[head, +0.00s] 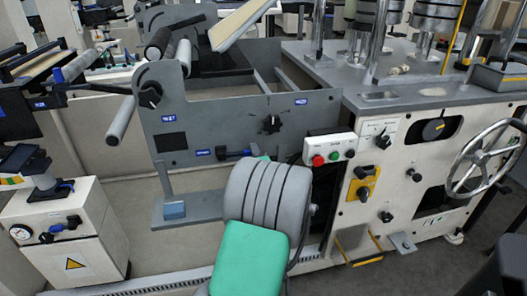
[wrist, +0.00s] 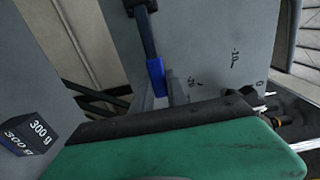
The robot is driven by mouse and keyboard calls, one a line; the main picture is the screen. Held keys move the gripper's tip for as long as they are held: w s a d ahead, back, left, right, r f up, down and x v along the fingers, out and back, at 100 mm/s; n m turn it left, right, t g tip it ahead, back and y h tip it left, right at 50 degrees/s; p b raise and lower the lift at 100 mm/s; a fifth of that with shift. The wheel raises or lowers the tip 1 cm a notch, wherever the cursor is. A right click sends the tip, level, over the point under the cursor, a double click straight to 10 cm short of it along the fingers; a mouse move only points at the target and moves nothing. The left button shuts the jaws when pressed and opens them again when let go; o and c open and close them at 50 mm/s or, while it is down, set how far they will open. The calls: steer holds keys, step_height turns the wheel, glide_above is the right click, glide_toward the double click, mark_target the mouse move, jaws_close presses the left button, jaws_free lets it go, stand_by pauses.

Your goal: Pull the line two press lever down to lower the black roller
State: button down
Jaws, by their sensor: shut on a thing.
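The press lever (head: 232,154) is a short black bar with a blue end, low on the grey side panel (head: 215,115). It lies roughly level in the head view. In the wrist view the lever (wrist: 147,35) comes down from the top edge to its blue grip (wrist: 156,76). My gripper (wrist: 162,92) is shut on that blue grip, with grey fingers on either side of it. In the head view my grey and green arm hides most of the gripper. A black roller (head: 158,42) is at the panel's top left, beside a pale roller (head: 182,56).
A button box (head: 328,149) with red and green buttons is right of my arm. A black knob (head: 271,123) is above the lever. A handwheel (head: 484,160) is at the right. A black 300 g block (wrist: 32,132) is at the wrist view's left.

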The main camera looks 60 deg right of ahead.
steer(key=shift+f, duration=0.15)
steer(key=c, duration=1.3)
jaws_free()
steer(key=v, duration=0.7)
steer(key=shift+s+a, duration=0.25)
steer(key=shift+a, duration=0.05)
